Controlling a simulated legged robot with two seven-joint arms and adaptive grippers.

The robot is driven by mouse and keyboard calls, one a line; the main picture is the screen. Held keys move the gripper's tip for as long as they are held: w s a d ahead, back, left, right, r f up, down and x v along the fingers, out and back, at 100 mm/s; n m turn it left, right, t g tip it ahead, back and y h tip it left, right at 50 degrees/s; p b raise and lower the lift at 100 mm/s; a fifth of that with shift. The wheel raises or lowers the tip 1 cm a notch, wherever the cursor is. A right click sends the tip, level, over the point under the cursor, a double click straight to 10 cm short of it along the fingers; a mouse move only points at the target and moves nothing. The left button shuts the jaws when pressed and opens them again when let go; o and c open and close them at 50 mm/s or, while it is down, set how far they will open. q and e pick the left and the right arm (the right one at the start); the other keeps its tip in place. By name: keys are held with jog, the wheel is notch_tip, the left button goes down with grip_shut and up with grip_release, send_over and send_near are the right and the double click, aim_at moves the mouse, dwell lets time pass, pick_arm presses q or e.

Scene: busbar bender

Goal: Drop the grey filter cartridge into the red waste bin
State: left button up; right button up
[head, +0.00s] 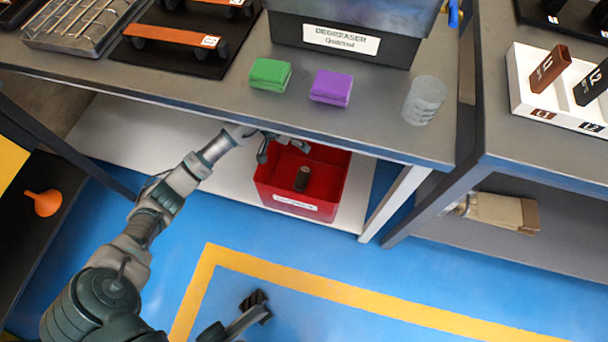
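The red waste bin (333,190) stands on the low white shelf under the workbench, its open top facing up. A small dark grey-brown cylinder (302,179) shows inside it, probably the filter cartridge. A lighter grey, ribbed cylinder (424,101) stands on the bench near its front right corner. My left gripper (281,148) is at the bin's back rim, below the bench edge, with its fingers spread and nothing seen between them. It is apart from the cylinder in the bin. My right gripper (257,303) is low over the blue floor; its finger opening is unclear.
The bench (380,125) overhangs the bin's back. On it are a green cloth (269,74), a purple cloth (331,88) and a degreaser tank (345,40). A bench leg (394,203) stands right of the bin. An orange funnel (43,202) is at left. The floor in front is clear.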

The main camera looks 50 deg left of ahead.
pick_arm(q)
jog(key=v, duration=0.6)
dwell(0.3)
